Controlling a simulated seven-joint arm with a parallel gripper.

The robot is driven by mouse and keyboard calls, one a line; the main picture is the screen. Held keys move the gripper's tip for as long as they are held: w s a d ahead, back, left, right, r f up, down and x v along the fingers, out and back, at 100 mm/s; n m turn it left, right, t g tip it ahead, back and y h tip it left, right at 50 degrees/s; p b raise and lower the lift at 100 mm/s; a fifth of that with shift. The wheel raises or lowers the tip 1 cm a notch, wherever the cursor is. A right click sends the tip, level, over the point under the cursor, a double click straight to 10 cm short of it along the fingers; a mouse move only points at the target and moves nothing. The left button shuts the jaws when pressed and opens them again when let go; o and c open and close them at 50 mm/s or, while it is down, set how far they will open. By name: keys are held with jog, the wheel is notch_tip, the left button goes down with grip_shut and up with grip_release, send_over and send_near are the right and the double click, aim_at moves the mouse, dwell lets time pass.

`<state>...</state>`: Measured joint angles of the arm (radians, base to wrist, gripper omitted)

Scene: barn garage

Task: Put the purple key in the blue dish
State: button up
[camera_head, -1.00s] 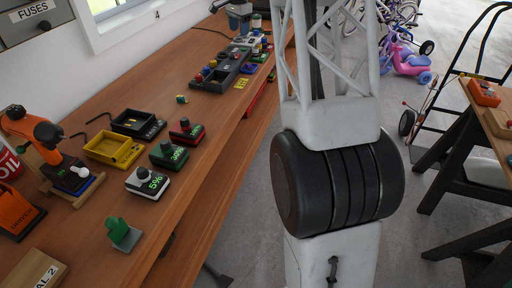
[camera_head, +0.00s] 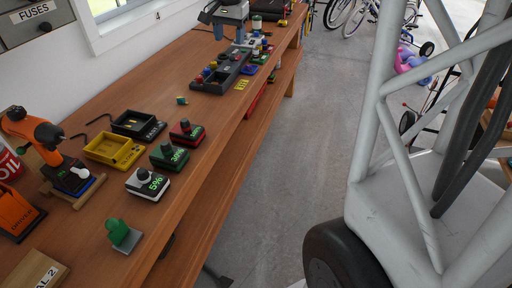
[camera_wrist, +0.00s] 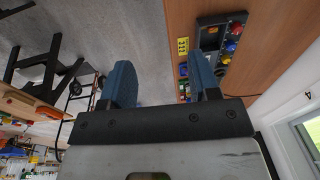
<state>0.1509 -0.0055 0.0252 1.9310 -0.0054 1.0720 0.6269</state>
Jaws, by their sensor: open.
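My gripper (camera_head: 229,32) is at the far end of the bench, above or beside the dark tray. Its two blue fingers are apart with nothing between them, also in the wrist view (camera_wrist: 160,88). A small flat blue thing (camera_head: 249,70) lies beside the tray near a yellow label; I cannot tell if it is the blue dish. I cannot make out a purple key in either view. Small coloured items behind the tray are too small to tell apart.
The wooden bench (camera_head: 205,150) holds a dark tray (camera_head: 222,76) with coloured knobs, a yellow bin (camera_head: 108,150), a black bin (camera_head: 138,125), several knob boxes and a green-handled piece (camera_head: 118,233).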

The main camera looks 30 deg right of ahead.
jog(key=s+a+f+n, duration=0.3)
jog(key=s, duration=0.9)
jog(key=s+a+f+n, duration=0.2)
jog(key=s+a+f, duration=0.1)
jog(key=s, duration=0.9)
jog(key=s+a+f+n+t, duration=0.1)
jog(key=s+a+f+n, duration=0.2)
jog(key=s, duration=1)
jog(key=shift+a+f+n, duration=0.3)
jog(key=shift+a+f, duration=0.1)
